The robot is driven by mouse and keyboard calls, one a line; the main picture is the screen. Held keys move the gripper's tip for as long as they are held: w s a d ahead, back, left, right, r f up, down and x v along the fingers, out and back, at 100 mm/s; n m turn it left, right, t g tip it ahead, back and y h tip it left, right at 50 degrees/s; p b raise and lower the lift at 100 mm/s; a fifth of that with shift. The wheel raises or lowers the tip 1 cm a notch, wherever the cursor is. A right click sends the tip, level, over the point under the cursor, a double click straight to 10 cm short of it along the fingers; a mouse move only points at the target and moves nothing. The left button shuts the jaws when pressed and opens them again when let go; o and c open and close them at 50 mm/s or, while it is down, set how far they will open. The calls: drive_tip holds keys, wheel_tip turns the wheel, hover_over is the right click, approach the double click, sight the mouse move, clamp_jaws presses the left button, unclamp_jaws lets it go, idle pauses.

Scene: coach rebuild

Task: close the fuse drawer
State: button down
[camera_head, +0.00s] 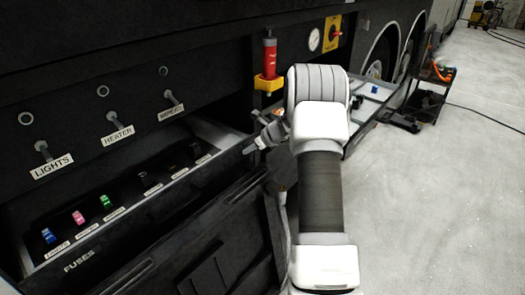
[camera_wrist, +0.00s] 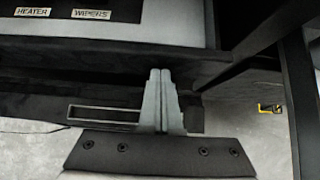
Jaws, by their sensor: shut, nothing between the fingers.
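The fuse drawer (camera_head: 150,215) is pulled out from the dark panel at the left of the head view. Its front carries a FUSES label (camera_head: 78,262). Inside, a row of slots holds a blue fuse (camera_head: 48,236), a pink fuse (camera_head: 78,217), a green fuse (camera_head: 105,201) and darker pieces. My gripper (camera_head: 250,147) is at the drawer's far right end, close to its front edge; I cannot tell whether they touch. In the wrist view my gripper (camera_wrist: 161,75) has its two grey fingers pressed together, with nothing between them.
Above the drawer are switches with LIGHTS (camera_head: 51,166), HEATER (camera_head: 118,135) and WIPERS labels. A red bottle (camera_head: 269,57) in a yellow holder and a gauge (camera_head: 314,40) are beyond. A dark cart (camera_head: 425,97) stands further off.

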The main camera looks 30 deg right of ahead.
sight(243, 143)
drive_tip(key=w, duration=0.1)
drive_tip(key=w+a+p, duration=0.1)
drive_tip(key=w, duration=0.1)
drive_tip(key=shift+w+a, duration=0.1)
drive_tip(key=shift+w, duration=0.2)
drive_tip(key=shift+w+r, duration=0.1)
drive_tip(key=shift+r, duration=0.1)
